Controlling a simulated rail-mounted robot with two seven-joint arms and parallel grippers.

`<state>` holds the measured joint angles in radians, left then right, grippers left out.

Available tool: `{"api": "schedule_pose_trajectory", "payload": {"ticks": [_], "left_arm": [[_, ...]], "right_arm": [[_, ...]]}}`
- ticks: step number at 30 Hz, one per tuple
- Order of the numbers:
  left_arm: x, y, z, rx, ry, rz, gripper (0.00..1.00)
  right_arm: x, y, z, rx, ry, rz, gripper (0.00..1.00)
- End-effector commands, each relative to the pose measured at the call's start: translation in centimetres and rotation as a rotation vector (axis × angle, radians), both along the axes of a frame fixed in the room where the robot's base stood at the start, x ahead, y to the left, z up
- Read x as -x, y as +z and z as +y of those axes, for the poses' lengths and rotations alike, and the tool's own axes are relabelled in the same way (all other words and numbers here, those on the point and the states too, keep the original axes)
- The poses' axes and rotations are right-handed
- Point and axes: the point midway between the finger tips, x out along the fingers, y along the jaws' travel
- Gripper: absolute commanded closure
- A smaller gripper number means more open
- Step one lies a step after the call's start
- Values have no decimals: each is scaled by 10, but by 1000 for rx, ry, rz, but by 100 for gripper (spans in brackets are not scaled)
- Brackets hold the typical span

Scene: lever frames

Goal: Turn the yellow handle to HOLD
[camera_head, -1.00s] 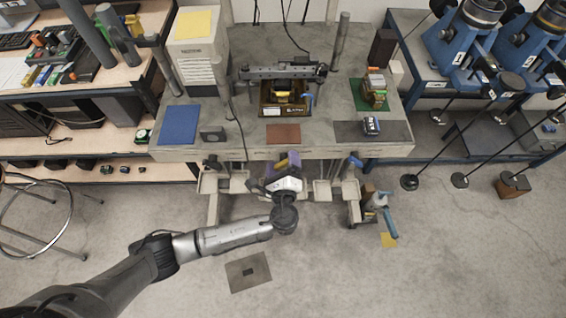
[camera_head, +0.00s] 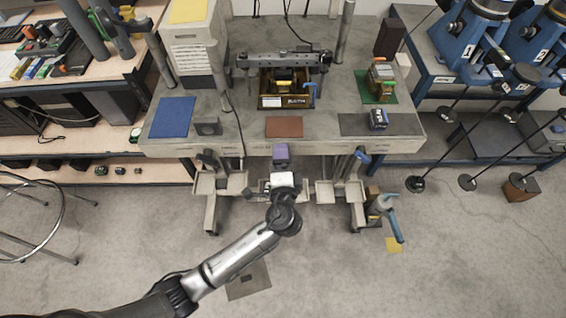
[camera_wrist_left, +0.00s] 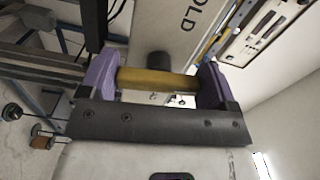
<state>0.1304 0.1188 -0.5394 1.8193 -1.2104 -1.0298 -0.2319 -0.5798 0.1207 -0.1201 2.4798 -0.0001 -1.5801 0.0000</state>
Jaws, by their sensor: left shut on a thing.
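The yellow handle (camera_wrist_left: 157,81) lies crosswise in the left wrist view, between the purple fingers of my left gripper (camera_wrist_left: 158,84). The gripper is shut on it. A dark round hub (camera_wrist_left: 160,61) sits behind the handle, in front of a pale plate (camera_wrist_left: 150,25). Dark letters "OLD" show on this plate, and the rest of that word is cut off or hidden. In the head view my left gripper (camera_head: 281,160) is at the workbench's front edge, and it hides the handle. My right gripper is not in view.
The grey workbench (camera_head: 330,150) carries a blue mat (camera_head: 172,117), a brown mat (camera_head: 284,127) and a dark clamp-like fixture (camera_head: 285,62). Blue-handled hardware (camera_head: 388,212) stands at its front right. Blue machines (camera_head: 470,45) with long rods stand at the right. The floor in front is mostly open.

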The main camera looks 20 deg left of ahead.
Motion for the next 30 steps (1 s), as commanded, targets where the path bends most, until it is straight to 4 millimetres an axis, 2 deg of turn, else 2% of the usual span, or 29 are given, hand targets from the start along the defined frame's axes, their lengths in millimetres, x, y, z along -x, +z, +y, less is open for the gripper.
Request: {"api": "schedule_pose_trajectory", "payload": {"ticks": [1, 15, 30], "left_arm": [[0, -6, -1, 44, 1, -17, 41], [0, -6, -1, 414, 1, -185, 41], [-1, -4, -2, 609, 0, -273, 41]], "right_arm": [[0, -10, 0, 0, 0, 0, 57], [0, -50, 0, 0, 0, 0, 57], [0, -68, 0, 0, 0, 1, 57]]}}
